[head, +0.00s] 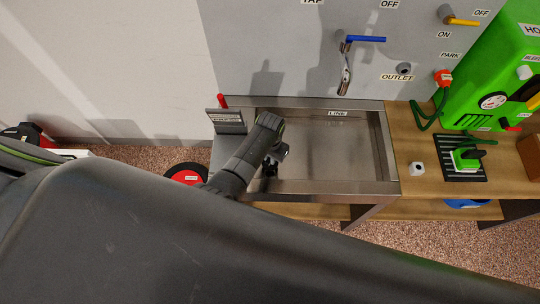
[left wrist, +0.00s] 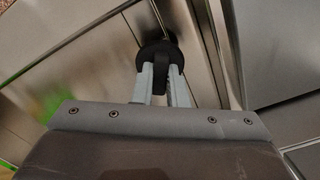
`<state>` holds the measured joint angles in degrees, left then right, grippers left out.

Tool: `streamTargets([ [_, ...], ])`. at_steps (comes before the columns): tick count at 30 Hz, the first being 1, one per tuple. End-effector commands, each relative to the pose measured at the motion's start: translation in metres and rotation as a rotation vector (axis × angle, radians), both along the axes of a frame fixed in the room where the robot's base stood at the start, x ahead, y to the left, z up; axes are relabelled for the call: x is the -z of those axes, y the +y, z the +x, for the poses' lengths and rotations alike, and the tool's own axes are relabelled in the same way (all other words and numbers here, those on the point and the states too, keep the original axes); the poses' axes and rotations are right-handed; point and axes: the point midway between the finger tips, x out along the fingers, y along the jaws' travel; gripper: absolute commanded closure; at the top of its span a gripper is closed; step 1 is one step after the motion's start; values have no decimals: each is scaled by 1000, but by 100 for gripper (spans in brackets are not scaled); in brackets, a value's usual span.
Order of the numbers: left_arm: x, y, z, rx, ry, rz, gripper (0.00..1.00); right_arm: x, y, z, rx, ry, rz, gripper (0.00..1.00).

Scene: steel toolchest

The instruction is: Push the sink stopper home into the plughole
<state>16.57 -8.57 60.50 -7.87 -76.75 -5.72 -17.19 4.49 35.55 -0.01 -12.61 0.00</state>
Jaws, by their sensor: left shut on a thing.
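The steel sink (head: 345,150) stands against the back panel, with its basin facing up. My left gripper (head: 271,168) reaches over the left part of the basin. In the left wrist view my left gripper (left wrist: 165,82) is shut on the black sink stopper (left wrist: 155,52), with its upright tab between the two fingers. The stopper's round body shows just beyond the fingertips, against the steel. The plughole is hidden, and I cannot tell whether the stopper is in it or above it. My right gripper is not in view.
A wooden bench (head: 405,125) adjoins the sink on the right, with a white knob-like block (head: 417,169) and a green machine (head: 495,75). A tap (head: 345,75) with a blue lever hangs above the basin. The basin's right part is clear.

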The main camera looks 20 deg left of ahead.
Motion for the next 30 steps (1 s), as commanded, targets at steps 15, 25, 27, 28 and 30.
streamTargets([
  [15,14,0,0,0,1,0,100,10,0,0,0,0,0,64],
  [25,22,0,0,0,0,0,100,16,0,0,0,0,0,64],
  [27,24,0,0,0,0,0,100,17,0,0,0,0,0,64],
  [28,25,0,0,0,0,0,100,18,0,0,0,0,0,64],
  [30,27,0,0,0,0,0,100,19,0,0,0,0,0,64],
])
